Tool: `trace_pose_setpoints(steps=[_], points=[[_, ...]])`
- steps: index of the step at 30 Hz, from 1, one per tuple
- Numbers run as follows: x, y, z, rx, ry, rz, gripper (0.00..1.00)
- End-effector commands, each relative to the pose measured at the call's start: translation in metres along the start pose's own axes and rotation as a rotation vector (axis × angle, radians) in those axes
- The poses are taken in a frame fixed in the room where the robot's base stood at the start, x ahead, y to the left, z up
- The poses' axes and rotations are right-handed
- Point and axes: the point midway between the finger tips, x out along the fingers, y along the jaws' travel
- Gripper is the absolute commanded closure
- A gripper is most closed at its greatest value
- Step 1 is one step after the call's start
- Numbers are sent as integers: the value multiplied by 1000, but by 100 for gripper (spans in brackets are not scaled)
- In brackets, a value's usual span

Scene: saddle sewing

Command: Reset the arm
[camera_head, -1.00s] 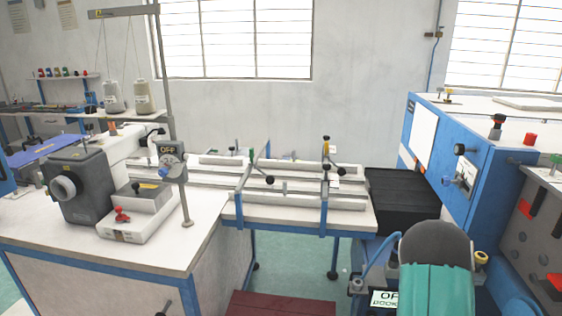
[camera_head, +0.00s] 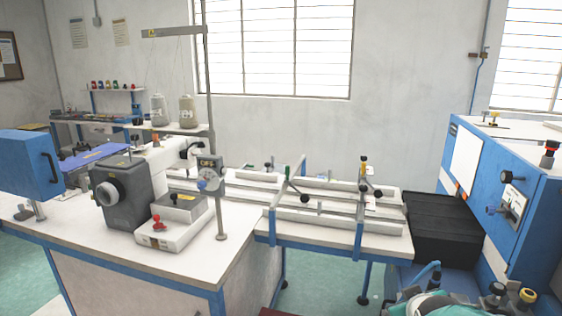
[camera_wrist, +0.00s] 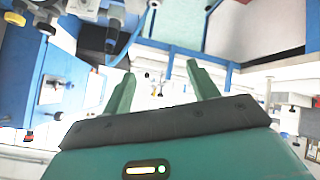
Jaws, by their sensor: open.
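My gripper (camera_wrist: 160,70) shows in the wrist view as two green fingers spread apart, with nothing between them. The space between the fingertips shows only the room behind, which appears upside down. In the head view only a green part of my own arm (camera_head: 450,305) shows at the bottom right edge, and the fingers are not visible there.
A grey sewing machine (camera_head: 122,190) stands on the white table at left. A white rail fixture (camera_head: 335,218) is at the centre. A black box (camera_head: 440,225) and a blue cabinet (camera_head: 500,170) stand at right. Green floor shows below the fixture.

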Motion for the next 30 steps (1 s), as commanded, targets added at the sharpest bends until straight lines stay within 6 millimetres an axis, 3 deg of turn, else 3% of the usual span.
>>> trace_pose_setpoints(steps=[3, 9, 15, 19, 30], points=[[-44, -28, -5, 75, -52, -72, 41], [-117, -73, 8, 183, -177, -175, 41], [-170, -101, 30, 244, -284, -227, 41], [-181, -106, 36, 256, -313, -235, 41], [-181, -106, 36, 256, -313, -235, 41]])
